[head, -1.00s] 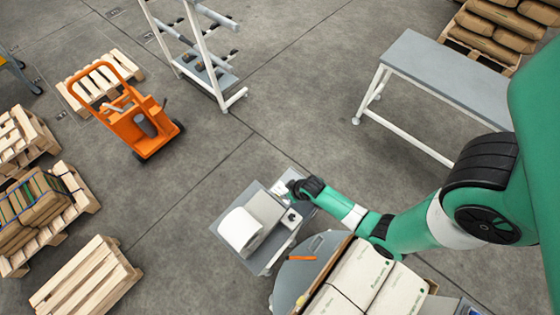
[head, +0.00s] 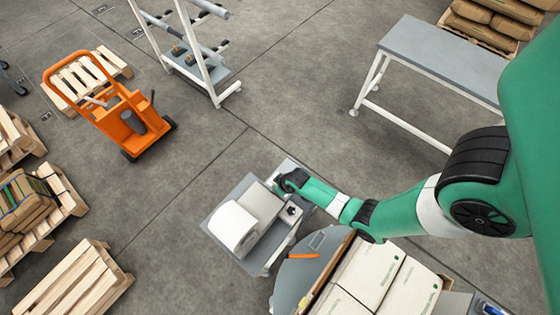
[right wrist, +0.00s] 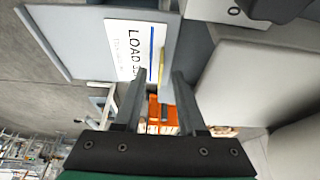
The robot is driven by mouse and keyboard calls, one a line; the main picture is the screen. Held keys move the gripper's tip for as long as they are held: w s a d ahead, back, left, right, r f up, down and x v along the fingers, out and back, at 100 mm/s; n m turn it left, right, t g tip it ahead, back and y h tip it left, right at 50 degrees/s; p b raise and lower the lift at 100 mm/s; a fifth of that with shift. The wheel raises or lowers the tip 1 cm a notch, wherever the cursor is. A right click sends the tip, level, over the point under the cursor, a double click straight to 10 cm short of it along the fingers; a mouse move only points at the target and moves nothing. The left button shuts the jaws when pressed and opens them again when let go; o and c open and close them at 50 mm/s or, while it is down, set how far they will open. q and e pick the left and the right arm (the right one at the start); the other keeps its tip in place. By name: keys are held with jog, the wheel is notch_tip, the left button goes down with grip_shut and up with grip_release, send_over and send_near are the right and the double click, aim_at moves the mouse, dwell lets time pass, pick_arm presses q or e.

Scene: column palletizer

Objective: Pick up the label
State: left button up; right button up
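The label (right wrist: 126,48) is a white sheet with dark "LOAD" lettering, a blue line and a yellowish strip near its edge. In the right wrist view it lies just ahead of my right gripper (right wrist: 160,75). The gripper's two fingers are apart, with the label's near edge around the gap; I cannot tell whether they touch it. In the head view my right gripper (head: 281,185) is beside the label printer (head: 263,204) with its white paper roll (head: 233,228), and the label is not clearly visible there. My left gripper is not in view.
The printer stands on a small grey table (head: 222,210). An orange cart (head: 130,125), a white rack and a grey bench (head: 440,65) stand farther off.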

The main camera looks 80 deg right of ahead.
grip_shut()
jog(key=shift+r, duration=0.1)
dwell(0.4)
notch_tip(320, 180, up, 10)
jog(key=p, duration=0.9)
